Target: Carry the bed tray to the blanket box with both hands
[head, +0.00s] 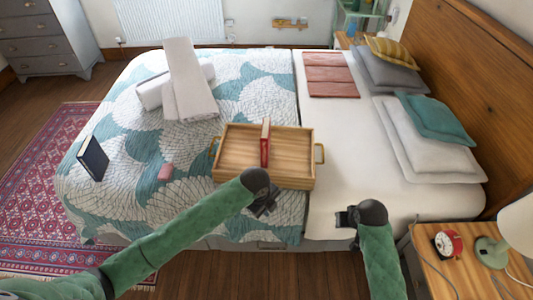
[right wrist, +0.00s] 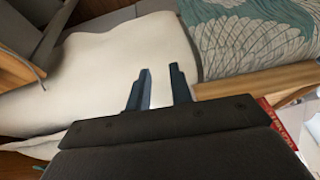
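The bed tray (head: 240,177) is a light wooden tray with brass-coloured handles at its left and right ends. It lies flat on the bed, across the edge between the patterned quilt and the white sheet. A red book (head: 265,145) stands in it. My left gripper (head: 264,209) is open and empty, in front of the tray's near side. My right gripper (head: 344,217) is to the right of the tray's near right corner, apart from it. In the right wrist view its two fingers (right wrist: 162,88) are spread with nothing between them. I cannot make out a blanket box.
On the bed (head: 400,205) are rolled white towels (head: 187,85), a dark book (head: 93,158), a pink block (head: 166,172), folded terracotta cloth (head: 330,75) and pillows (head: 430,145).

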